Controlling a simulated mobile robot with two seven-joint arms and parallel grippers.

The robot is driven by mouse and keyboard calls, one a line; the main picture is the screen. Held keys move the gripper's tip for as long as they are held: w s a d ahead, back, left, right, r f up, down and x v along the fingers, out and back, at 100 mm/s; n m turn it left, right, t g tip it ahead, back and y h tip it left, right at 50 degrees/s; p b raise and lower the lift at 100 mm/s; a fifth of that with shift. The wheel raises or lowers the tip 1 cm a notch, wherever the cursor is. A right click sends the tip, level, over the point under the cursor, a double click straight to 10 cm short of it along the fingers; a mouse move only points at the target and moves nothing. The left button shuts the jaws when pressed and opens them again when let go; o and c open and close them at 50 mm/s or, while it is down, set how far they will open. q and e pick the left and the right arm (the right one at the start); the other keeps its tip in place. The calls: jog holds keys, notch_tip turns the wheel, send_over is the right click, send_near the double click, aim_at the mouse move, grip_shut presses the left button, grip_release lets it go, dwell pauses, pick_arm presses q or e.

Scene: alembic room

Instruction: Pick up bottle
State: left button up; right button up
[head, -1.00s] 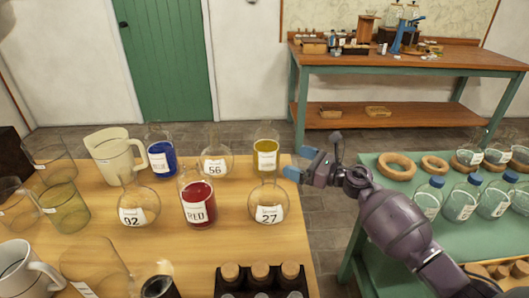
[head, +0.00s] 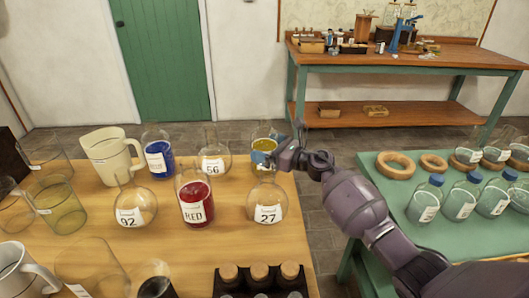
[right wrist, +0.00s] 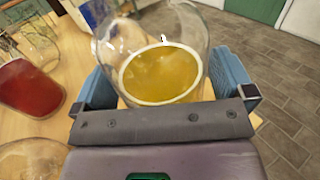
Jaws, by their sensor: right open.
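The bottle with yellow liquid (head: 263,134) stands at the back right of the wooden table. In the right wrist view the yellow-filled bottle (right wrist: 163,72) sits between the two blue fingers, its clear neck toward the top. My right gripper (head: 268,158) is open around it; in the right wrist view the gripper (right wrist: 168,85) shows a finger on each side. Other bottles nearby are a blue-filled one (head: 158,155), a red-filled one (head: 195,200), and clear round flasks labelled 56 (head: 213,160), 92 (head: 133,208) and 27 (head: 267,205). My left gripper is not in view.
A cream jug (head: 113,155), glass beakers (head: 62,208) and a white mug (head: 22,270) fill the left of the table. A dark rack with corked bottles (head: 260,280) is at the front. A green table (head: 385,195) with rings and blue-capped bottles stands right.

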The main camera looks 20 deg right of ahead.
aim_at(268, 139)
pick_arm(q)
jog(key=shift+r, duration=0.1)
pick_arm(e)
jog(key=c, duration=1.2)
jog(key=shift+r, duration=0.1)
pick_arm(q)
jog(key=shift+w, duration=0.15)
pick_arm(e)
jog(key=shift+r, duration=0.15)
jog(key=shift+r+p, duration=0.45)
jog(key=shift+r, duration=0.8)
notch_tip(268, 139, up, 12)
jog(key=p, duration=0.3)
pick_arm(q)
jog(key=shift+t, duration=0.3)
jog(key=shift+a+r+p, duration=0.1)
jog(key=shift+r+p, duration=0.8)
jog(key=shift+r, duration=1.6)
pick_arm(e)
jog(key=shift+r, duration=2.6)
